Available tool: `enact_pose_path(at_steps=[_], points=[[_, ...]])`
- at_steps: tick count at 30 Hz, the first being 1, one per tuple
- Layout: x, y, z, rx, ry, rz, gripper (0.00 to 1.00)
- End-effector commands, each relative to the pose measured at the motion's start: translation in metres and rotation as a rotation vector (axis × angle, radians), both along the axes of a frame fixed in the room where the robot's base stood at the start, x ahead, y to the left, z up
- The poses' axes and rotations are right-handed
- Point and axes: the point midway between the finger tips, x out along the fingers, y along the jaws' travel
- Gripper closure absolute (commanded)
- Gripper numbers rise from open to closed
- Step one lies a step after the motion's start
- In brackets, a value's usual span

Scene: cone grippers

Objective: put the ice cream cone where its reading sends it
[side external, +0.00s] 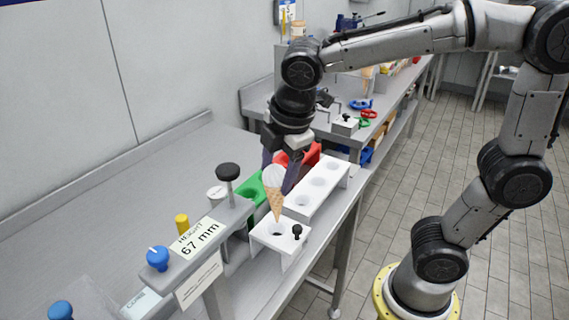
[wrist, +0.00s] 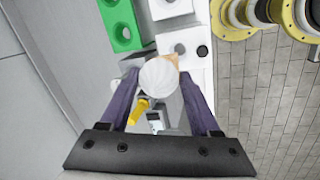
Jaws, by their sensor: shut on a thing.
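The ice cream cone (side external: 276,200) has a white round top and a tan tapered body, and hangs upright with its tip down. My gripper (side external: 279,176) is shut on its upper part; in the wrist view the white top (wrist: 158,77) sits between the purple fingers. The tip appears just above the hole of a small white stand (side external: 290,246) with a black knob. A sign (side external: 197,238) on the grey gauge reads "HEIGHT 67 mm". Behind the cone are a green holder (side external: 248,192), a red holder (side external: 312,150) and a white holder with several holes (side external: 326,186).
The gauge carries a black-topped post (side external: 228,172), a yellow knob (side external: 182,223) and a blue knob (side external: 157,258) left of the cone. A lower printed card (side external: 199,281) is too small to read.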

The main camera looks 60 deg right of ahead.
Motion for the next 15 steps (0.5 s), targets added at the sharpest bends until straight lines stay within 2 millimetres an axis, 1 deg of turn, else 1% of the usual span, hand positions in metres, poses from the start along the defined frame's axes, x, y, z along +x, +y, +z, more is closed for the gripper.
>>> enact_pose_path(at_steps=[2,5,7,8,11,12,14,15], points=[[0.0,0.002,0.002,-0.007,0.005,0.053,0.68],[0.008,0.008,0.012,-0.012,-0.002,0.151,0.68],[0.02,0.008,0.02,-0.013,-0.004,0.21,0.68],[0.026,0.005,0.023,-0.014,-0.004,0.229,0.68],[0.052,-0.011,0.034,-0.014,-0.009,0.268,0.68],[0.062,-0.02,0.038,-0.014,-0.012,0.276,0.68],[0.076,-0.036,0.042,-0.013,-0.014,0.279,0.68],[0.086,-0.048,0.044,-0.014,-0.015,0.277,0.68]])
